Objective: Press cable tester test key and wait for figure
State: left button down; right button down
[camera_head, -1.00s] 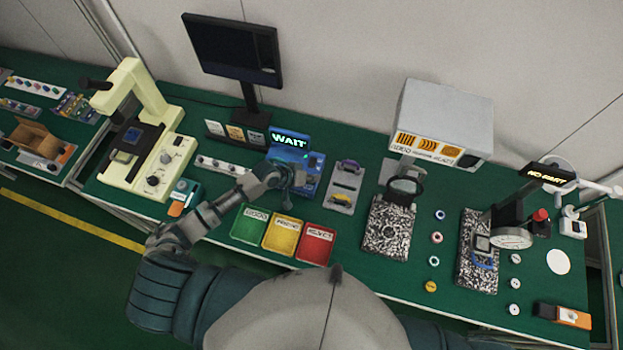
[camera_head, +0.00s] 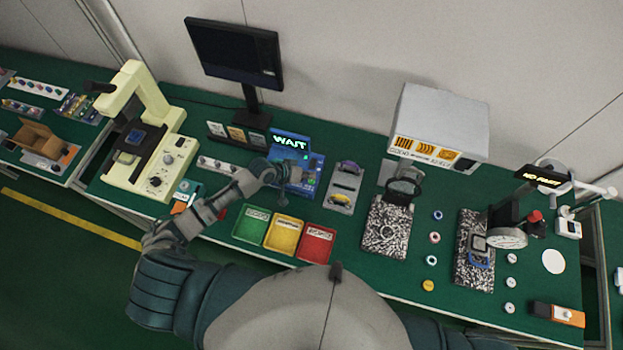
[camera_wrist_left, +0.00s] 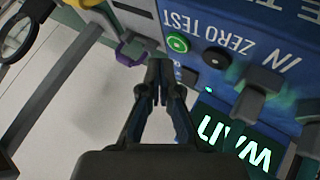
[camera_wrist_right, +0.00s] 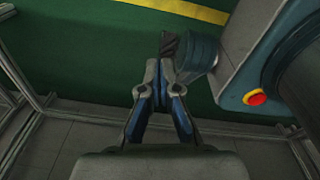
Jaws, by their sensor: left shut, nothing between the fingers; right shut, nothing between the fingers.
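The blue cable tester (camera_head: 303,176) stands on the green bench, and its tilted display (camera_head: 290,142) reads WAIT. In the left wrist view the lit WAIT display (camera_wrist_left: 235,137) shows upside down. A green-ringed round key (camera_wrist_left: 178,43) sits by the TEST lettering, with a dark round button (camera_wrist_left: 216,58) beside it. My left gripper (camera_head: 283,200) is shut and empty at the tester's near left side. In the left wrist view its tips (camera_wrist_left: 160,75) are close to the green-ringed key but appear apart from it. My right gripper (camera_wrist_right: 166,85) is shut and empty, away from the bench.
Green, yellow and red trays (camera_head: 317,243) lie in front of the tester. A grey fixture (camera_head: 344,188) stands right of it, and a strip with knobs (camera_head: 217,165) lies to its left. A monitor (camera_head: 236,55) stands behind. A cream microscope-like instrument (camera_head: 150,145) is further left.

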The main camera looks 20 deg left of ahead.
aim_at(310, 181)
pick_arm(q)
notch_tip(310, 181, up, 5)
jog(key=p, duration=0.4)
jog(key=shift+d+p, duration=0.1)
jog(key=shift+p, duration=0.2)
jog(key=shift+r+p, duration=0.25)
jog(key=shift+p, duration=0.1)
jog(key=shift+f, duration=0.1)
